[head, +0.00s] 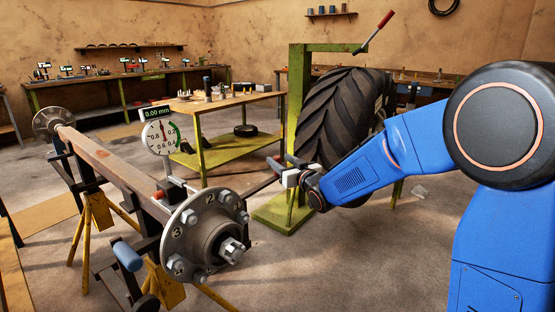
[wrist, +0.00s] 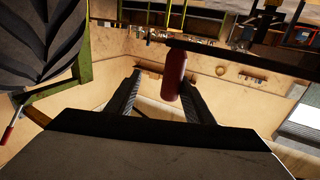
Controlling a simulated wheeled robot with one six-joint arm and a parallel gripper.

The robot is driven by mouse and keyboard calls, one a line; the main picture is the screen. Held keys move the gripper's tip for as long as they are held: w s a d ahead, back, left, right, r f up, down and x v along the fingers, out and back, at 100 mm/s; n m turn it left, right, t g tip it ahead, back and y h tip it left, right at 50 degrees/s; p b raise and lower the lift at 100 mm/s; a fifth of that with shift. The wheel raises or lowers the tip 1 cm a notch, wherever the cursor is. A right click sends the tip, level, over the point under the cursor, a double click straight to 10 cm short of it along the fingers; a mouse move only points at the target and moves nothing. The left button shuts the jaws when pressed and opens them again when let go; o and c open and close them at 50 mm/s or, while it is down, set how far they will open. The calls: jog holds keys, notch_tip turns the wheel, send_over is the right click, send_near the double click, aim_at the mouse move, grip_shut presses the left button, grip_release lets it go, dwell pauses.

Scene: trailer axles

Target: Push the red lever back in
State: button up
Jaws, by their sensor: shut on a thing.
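The red lever (wrist: 175,75) shows in the wrist view as a dull red rounded handle, with a dark bar running right from its far end. My gripper (wrist: 160,82) has its two dark fingers on either side of the handle's lower part and is shut on it. In the head view my gripper (head: 281,166) is right of the axle hub (head: 208,230), in front of the big tyre. A dark bar (head: 262,185) runs from behind the hub toward my gripper. The handle itself is not clear there; my gripper seems to hide it.
The axle beam (head: 110,165) rests on yellow stands, with a dial gauge (head: 160,138) reading 0.00 mm. A large tyre (head: 340,115) stands by a green post (head: 298,105) with another red-handled lever (head: 379,30). A green-legged table (head: 235,148) is behind.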

jog(key=v, duration=1.4)
jog(key=shift+d, duration=0.1)
jog(key=s+d+f+m+g+h, duration=0.2)
jog(key=s+d+h, duration=0.2)
jog(key=s+d, duration=0.35)
jog(key=s+d+f+m+g+h, duration=0.2)
jog(key=s+d+g+h, duration=0.15)
jog(key=s+d, duration=0.45)
jog(key=s+d+f+m+g, duration=0.1)
jog(key=s+d+f+g, duration=0.1)
jog(key=s, duration=0.9)
jog(key=s+d+f+g+h, duration=0.1)
jog(key=s+d+f+g, duration=0.2)
jog(key=s, duration=0.8)
jog(key=shift+m, duration=0.4)
